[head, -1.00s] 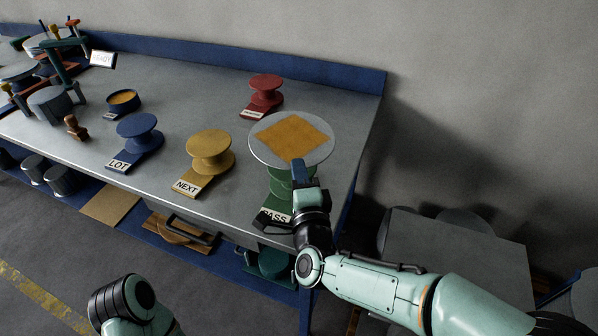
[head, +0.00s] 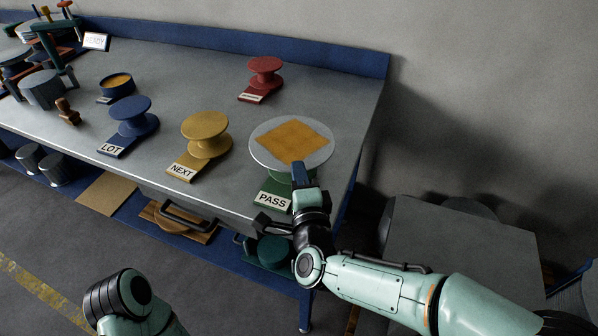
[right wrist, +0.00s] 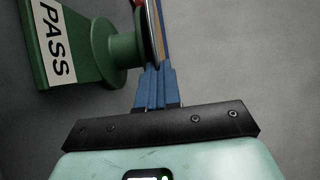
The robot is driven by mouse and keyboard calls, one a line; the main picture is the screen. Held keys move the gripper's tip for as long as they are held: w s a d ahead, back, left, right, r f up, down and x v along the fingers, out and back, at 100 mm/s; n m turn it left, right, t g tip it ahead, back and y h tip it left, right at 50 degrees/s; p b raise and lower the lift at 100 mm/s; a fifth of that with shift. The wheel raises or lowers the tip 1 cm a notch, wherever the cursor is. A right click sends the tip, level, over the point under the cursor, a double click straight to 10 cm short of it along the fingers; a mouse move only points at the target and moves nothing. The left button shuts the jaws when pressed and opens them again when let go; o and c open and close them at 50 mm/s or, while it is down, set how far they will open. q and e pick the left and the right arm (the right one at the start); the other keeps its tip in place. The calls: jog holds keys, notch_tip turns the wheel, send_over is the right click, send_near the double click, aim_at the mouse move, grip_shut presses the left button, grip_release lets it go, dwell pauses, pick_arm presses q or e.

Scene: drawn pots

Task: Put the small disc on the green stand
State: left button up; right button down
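The disc (head: 262,148) is a pale grey round plate with an orange-yellow square on top. It lies roughly level over the green stand (head: 272,197), which is labelled PASS, and hides most of its top. In the right wrist view the green stand (right wrist: 120,50) has its upper flange right against the disc's thin edge (right wrist: 154,30); I cannot tell whether they touch. My right gripper (head: 300,172) is at the disc's near rim, and its blue fingers (right wrist: 157,85) are shut on that rim. My left gripper is out of view.
Yellow NEXT (head: 205,128), blue LOT (head: 131,110) and red (head: 265,68) stands are on the grey table, left of and behind the green one. The table's right edge is close.

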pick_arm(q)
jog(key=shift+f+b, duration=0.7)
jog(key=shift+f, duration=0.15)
pick_arm(e)
jog(key=shift+f, duration=0.75)
jog(key=c, duration=1.3)
grip_release()
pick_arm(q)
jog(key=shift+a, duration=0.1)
pick_arm(e)
jog(key=shift+o, duration=0.2)
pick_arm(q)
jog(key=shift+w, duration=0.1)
pick_arm(e)
jog(key=shift+f, duration=0.1)
jog(key=shift+s+d, duration=0.1)
jog(key=shift+s, duration=0.7)
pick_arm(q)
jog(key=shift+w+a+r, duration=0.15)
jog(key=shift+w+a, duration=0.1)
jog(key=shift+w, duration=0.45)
pick_arm(e)
jog(key=s+d, duration=0.1)
jog(key=s, duration=1)
jog(key=shift+s+d, duration=0.3)
jog(key=shift+d, duration=0.1)
